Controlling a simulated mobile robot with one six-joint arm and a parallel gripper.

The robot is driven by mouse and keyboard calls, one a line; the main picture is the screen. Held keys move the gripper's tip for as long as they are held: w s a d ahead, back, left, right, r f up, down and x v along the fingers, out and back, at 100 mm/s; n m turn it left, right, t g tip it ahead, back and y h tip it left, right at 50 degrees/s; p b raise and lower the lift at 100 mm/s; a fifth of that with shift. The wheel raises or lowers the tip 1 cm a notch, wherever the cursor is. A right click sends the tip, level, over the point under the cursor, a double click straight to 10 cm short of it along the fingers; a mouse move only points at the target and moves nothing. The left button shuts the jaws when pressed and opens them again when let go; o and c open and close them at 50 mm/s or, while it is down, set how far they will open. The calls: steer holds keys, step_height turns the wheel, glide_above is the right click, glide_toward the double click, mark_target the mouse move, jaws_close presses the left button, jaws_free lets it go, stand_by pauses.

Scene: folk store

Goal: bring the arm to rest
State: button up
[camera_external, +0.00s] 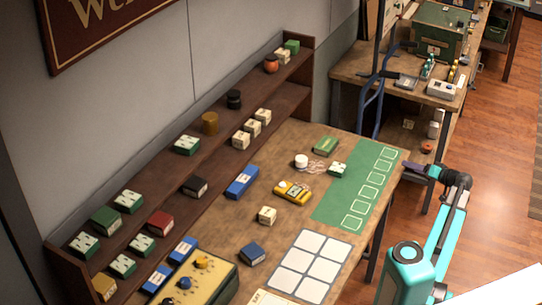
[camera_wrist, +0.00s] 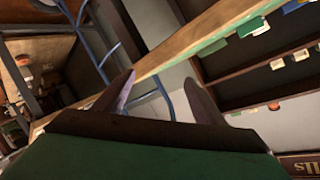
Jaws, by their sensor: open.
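My gripper (camera_external: 421,172) is at the right edge of the wooden table (camera_external: 225,222), beside the far end of the green mat (camera_external: 338,205) in the external view. My teal arm rises from the lower right. In the wrist view my gripper (camera_wrist: 168,95) shows two dark fingers spread apart, with nothing between them. The wrist view is tilted, and the table edge (camera_wrist: 195,38) runs slantwise beyond the fingers. Whether the fingers touch the table edge cannot be told.
A two-tier shelf (camera_external: 268,98) with several small boxes and jars lines the wall. A second workbench (camera_external: 362,66) stands behind. Open wooden floor (camera_external: 500,190) lies to the right.

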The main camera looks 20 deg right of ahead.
steer(key=s+d+f+m+g+h+b, duration=0.1)
steer(key=s+d+f+m+h, duration=0.15)
steer(key=f, duration=0.65)
steer(key=s+d+f+m+g+h, duration=0.1)
steer(key=s+d+f+m, duration=0.2)
steer(key=f, duration=0.6)
steer(key=s+d+f+m+g+h+b, duration=0.1)
steer(key=s+f+m, duration=0.25)
steer(key=f, duration=0.55)
steer(key=s+a+f+n+g+y, duration=0.1)
steer(key=s+a+f+n+g, duration=0.3)
steer(key=a, duration=0.6)
steer(key=s+a+f+g+y, duration=0.1)
steer(key=a+f, duration=0.5)
steer(key=a, duration=0.4)
steer(key=s+a+f+n+g+y, duration=0.25)
steer(key=a+f, duration=0.35)
steer(key=a, duration=0.4)
steer(key=s+a+f+n+g+h, duration=0.2)
steer(key=s+a, duration=0.4)
steer(key=s, duration=0.5)
steer(key=s+a+f+n+g+h, duration=0.3)
steer(key=s+a+g, duration=0.3)
steer(key=s, duration=0.5)
steer(key=shift+s+a+f+n, duration=0.35)
steer(key=shift+a+f+n, duration=0.15)
steer(key=shift+a+n, duration=0.05)
